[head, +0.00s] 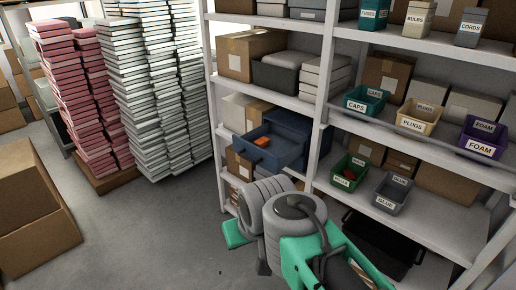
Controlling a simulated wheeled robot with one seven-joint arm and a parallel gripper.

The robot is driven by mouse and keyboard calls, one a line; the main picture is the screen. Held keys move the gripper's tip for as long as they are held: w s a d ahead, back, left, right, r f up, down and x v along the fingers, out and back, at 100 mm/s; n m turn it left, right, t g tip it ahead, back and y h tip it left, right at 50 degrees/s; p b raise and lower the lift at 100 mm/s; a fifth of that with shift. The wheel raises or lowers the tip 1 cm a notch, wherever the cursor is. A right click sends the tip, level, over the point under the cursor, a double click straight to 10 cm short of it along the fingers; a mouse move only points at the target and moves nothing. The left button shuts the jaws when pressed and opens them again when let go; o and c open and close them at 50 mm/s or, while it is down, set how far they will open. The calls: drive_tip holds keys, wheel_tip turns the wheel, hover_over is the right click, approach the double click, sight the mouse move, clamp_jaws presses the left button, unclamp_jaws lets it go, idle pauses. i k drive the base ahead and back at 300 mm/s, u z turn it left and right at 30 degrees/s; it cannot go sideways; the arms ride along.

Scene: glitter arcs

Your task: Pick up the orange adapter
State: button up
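The orange adapter (262,142) is a small orange block. It lies in an open blue drawer (284,151) that juts out from a blue unit on the middle shelf of the rack. My arm, with grey joints and teal links, is folded in the lower middle of the head view, in front of and below the drawer. My gripper's fingers cannot be made out among the arm parts, so I cannot tell whether they are open or shut. Nothing of mine touches the adapter.
Bins labelled CAPS (366,101), PLUGS (417,116) and FOAM (482,140) stand on the right shelves. A green bin (350,174) and a grey bin (391,192) sit lower. Tall book stacks (150,90) rise at the left. The floor (150,235) before the rack is clear.

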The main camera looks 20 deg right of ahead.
sight(263, 141)
drive_tip(key=z, duration=0.4)
drive_tip(key=i, duration=1.55)
drive_tip(key=u, duration=1.1)
drive_tip(key=i, duration=0.3)
drive_tip(key=u, duration=0.35)
